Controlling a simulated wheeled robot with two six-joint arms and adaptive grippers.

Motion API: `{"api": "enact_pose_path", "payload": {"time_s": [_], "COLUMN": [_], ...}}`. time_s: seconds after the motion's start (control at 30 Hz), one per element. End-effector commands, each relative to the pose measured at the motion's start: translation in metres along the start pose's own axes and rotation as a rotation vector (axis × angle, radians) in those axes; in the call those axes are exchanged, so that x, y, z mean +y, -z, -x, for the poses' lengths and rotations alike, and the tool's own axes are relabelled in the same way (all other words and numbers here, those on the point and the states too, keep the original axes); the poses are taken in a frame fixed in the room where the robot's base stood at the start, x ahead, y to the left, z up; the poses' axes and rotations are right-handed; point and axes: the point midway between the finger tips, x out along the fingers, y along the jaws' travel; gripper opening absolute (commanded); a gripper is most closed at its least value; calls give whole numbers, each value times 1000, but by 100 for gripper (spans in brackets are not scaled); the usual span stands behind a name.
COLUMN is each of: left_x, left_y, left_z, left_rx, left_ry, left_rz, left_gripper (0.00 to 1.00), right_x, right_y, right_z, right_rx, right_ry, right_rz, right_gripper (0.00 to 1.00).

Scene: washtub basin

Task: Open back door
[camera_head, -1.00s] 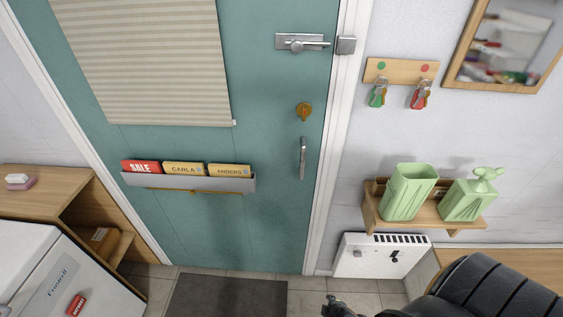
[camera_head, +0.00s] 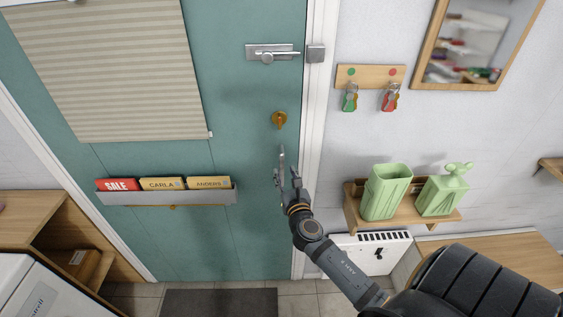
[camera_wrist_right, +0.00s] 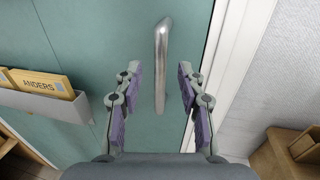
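The back door (camera_head: 240,90) is teal and stands shut in its white frame. Its silver vertical handle (camera_head: 282,165) is near the right edge and also shows in the right wrist view (camera_wrist_right: 161,60). Above the handle are a brass lock knob (camera_head: 279,119) and a silver latch (camera_head: 270,54). My right gripper (camera_head: 287,175) is at the handle. In the wrist view the right gripper (camera_wrist_right: 158,90) is open, with the handle's lower part between its fingers and gaps on both sides. My left gripper is not in view.
A metal rack (camera_head: 165,196) with several cards is on the door. Right of the frame are a key board (camera_head: 370,70), a shelf (camera_head: 410,216) with green cans, and a white heater (camera_head: 395,244). A wooden cabinet (camera_head: 30,205) and white appliance stand left. A dark mat (camera_head: 220,303) lies below.

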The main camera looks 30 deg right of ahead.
Motion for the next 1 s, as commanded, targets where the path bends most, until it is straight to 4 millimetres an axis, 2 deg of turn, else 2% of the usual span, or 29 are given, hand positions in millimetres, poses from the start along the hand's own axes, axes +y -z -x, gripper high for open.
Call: {"api": "enact_pose_path", "payload": {"time_s": [0.1, 0.3, 0.63, 0.93, 1.0], "left_x": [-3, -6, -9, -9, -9], "left_y": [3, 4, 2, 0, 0], "left_z": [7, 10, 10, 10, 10], "left_rx": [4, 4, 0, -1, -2], "left_ry": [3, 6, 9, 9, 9], "left_rz": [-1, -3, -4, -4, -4], "left_gripper": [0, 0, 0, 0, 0], "right_x": [0, 0, 0, 0, 0], "right_y": [-3, -1, 0, 0, 0], "right_z": [-26, -52, -58, -57, -57], "right_rx": [-1, 0, 1, 1, 1], "right_ry": [2, 1, 0, 0, 0], "right_rz": [0, -1, -2, -2, -2], "right_gripper": [39, 39, 39, 0, 0]}}
